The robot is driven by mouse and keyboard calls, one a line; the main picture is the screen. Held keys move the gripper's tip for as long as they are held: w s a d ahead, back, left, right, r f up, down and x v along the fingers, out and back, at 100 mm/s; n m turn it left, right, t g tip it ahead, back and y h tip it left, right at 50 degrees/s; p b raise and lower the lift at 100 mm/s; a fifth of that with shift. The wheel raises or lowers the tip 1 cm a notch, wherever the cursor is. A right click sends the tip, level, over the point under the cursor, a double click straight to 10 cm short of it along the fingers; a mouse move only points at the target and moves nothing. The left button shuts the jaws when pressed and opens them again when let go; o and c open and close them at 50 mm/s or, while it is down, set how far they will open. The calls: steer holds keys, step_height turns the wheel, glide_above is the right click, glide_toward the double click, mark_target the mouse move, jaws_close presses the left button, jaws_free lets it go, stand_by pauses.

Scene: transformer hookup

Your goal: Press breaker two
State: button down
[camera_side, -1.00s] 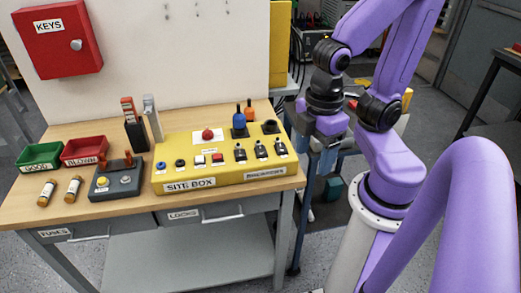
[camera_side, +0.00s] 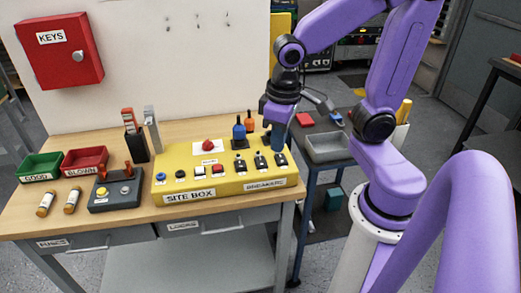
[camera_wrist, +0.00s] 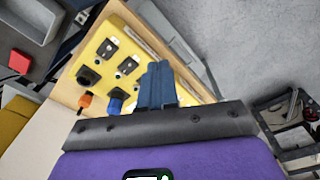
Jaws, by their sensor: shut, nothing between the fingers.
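The yellow site box (camera_side: 215,184) sits on the wooden bench. Its breakers are a row of black toggles at the right: a left one (camera_side: 240,166), a middle one (camera_side: 260,162) and a right one (camera_side: 280,159). Their numbers are too small to read. My gripper (camera_side: 277,146) points down over the box's right end, just behind the right toggle; I cannot tell if it touches. In the wrist view my gripper's blue fingers (camera_wrist: 158,85) are together and empty. Two breakers (camera_wrist: 108,47) show there; the third seems hidden by the fingers.
Blue (camera_side: 239,130) and orange (camera_side: 250,124) plugs stand upright at the box's back, close left of my gripper. A red mushroom button (camera_side: 207,145) is on the box. A grey tray (camera_side: 328,147) stands on a side table to the right.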

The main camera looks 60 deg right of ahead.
mark_target(260, 158)
steer(key=w+d+r+m+h, duration=0.1)
steer(key=w+d+m, duration=0.6)
steer(key=w+m, duration=0.2)
steer(key=shift+d+m, duration=0.15)
steer(key=shift+m, duration=1.15)
steer(key=shift+f, duration=0.1)
steer(key=f, duration=0.9)
steer(key=w+d+f, duration=0.1)
steer(key=f, duration=0.3)
steer(key=shift+d+f, duration=0.1)
steer(key=shift+f, duration=0.25)
steer(key=shift+w, duration=0.1)
steer(key=shift+f, duration=0.2)
